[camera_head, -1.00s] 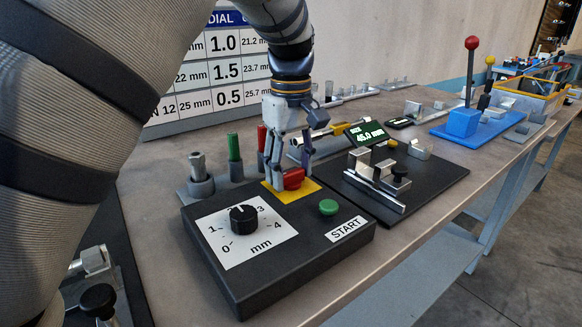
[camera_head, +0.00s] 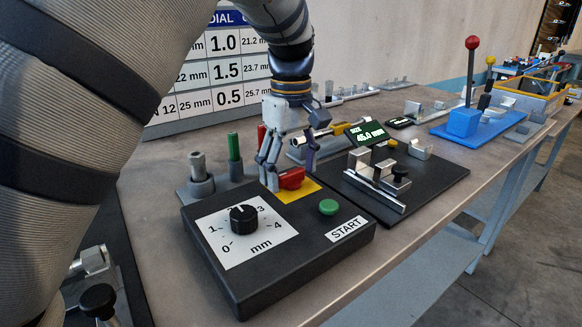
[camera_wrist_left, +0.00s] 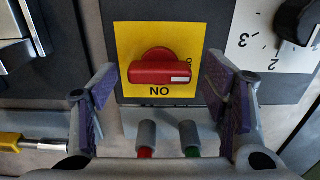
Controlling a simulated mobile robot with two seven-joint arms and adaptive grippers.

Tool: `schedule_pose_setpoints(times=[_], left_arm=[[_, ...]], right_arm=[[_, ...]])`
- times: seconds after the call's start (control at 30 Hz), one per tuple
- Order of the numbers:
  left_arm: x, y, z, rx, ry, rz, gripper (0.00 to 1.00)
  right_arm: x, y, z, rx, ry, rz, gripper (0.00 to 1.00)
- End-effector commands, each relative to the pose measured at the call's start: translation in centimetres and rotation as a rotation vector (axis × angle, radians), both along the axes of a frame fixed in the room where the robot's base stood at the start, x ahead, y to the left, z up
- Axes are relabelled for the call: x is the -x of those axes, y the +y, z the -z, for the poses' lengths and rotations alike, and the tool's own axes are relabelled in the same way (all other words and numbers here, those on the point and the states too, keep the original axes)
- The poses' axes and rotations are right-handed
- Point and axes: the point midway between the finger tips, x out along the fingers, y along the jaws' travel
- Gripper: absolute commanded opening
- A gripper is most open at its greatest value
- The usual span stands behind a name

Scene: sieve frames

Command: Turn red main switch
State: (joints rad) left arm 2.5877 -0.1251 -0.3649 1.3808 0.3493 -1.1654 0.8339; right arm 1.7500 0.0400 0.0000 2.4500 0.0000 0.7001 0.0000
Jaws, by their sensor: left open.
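The red main switch (camera_head: 292,178) is a knob on a yellow plate (camera_head: 303,193), at the back corner of a dark control box (camera_head: 285,270). In the left wrist view the red switch (camera_wrist_left: 160,72) lies crosswise, its white mark at the right end near an "O" label. The word "ON" shows upside down below it. My left gripper (camera_head: 285,170) is open and points down at the switch. In the left wrist view its purple-padded fingers (camera_wrist_left: 158,80) stand to either side of the switch with gaps. Contact is not visible there. My right gripper is not in view.
The box also carries a black dial (camera_head: 243,218) and a green START button (camera_head: 328,207). Green (camera_head: 234,150) and red-topped posts stand close behind it. A black fixture board (camera_head: 430,180) with metal blocks and a display is at the right.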

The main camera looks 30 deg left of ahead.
Motion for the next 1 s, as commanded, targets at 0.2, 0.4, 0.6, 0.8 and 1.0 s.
schedule_pose_setpoints(times=[0.2,0.4,0.6,0.8,1.0], left_arm=[[-0.1,0.0,-2.9,0.001,-0.007,0.001,0.68],[-0.1,0.0,-8.3,0.0,-0.006,0.001,0.68],[-0.1,0.0,-11.5,0.0,-0.001,0.001,0.68],[0.0,0.0,-12.0,0.0,0.0,0.0,0.68],[0.0,0.0,-12.0,0.0,0.0,0.0,0.68]], right_arm=[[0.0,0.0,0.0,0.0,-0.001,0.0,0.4],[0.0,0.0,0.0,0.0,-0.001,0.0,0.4],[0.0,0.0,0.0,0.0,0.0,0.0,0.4],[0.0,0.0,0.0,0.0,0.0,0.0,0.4],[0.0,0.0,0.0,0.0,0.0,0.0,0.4]])
